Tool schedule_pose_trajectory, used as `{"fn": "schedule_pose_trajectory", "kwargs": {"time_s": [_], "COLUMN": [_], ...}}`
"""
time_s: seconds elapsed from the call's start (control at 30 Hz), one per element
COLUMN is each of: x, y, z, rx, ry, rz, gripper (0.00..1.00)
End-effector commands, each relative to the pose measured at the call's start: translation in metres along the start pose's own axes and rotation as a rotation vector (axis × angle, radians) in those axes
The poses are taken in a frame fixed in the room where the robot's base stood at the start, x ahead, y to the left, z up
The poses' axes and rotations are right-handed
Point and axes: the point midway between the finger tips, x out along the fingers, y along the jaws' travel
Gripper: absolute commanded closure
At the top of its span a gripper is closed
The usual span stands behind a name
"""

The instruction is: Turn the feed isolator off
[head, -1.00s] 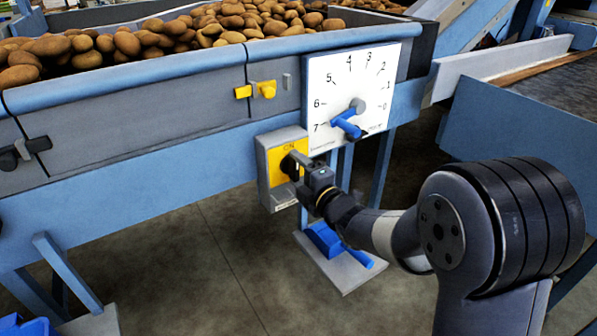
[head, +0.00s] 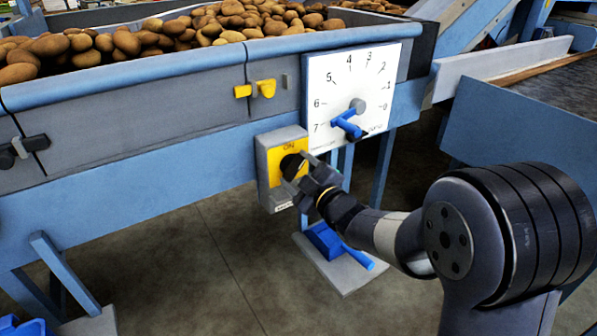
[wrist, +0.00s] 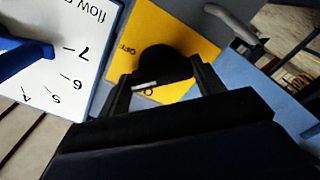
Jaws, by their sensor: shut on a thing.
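The feed isolator is a grey box with a yellow face (head: 270,157) marked ON, fixed to the blue frame below the hopper. Its black rotary knob (wrist: 163,66) shows in the wrist view between the two fingers of my gripper (wrist: 163,85), which is shut on it. A pale mark on the knob lies near lettering on the yellow plate (wrist: 190,35). In the head view my gripper (head: 302,172) covers part of the knob and of the yellow face.
A white flow dial (head: 335,90) with a blue lever (head: 347,124) sits just above and right of the isolator. A blue-handled pedal (head: 325,240) stands on a plate below. Yellow latches (head: 265,89) are on the hopper wall. Potatoes fill the hopper.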

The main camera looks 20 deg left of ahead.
Motion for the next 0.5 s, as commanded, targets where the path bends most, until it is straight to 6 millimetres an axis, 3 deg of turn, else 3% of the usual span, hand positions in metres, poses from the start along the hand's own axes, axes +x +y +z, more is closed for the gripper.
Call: {"fn": "schedule_pose_trajectory", "kwargs": {"time_s": [0.5], "x": [-0.0001], "y": [0.0001], "z": [-0.0002], "rx": [0.486], "ry": [-0.002], "rz": [-0.001], "gripper": [0.59]}}
